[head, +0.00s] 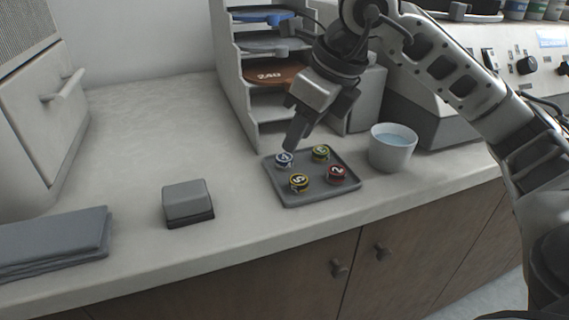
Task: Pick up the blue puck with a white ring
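The blue puck with a white ring (284,159) lies at the back left of a small grey tray (318,190) on the counter. A yellow-green puck (320,153), a yellow and black puck (299,182) and a red puck (336,173) share the tray. My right gripper (292,146) points down just above and behind the blue puck, its tip close to it in the picture. I cannot tell whether it touches the puck or how far its fingers are apart. My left gripper is not in view.
A white cup of pale liquid (391,149) stands right of the tray. A shelf rack (251,104) with colored discs rises behind it. A grey block (188,204) and a folded grey cloth (52,243) lie to the left. The counter between is clear.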

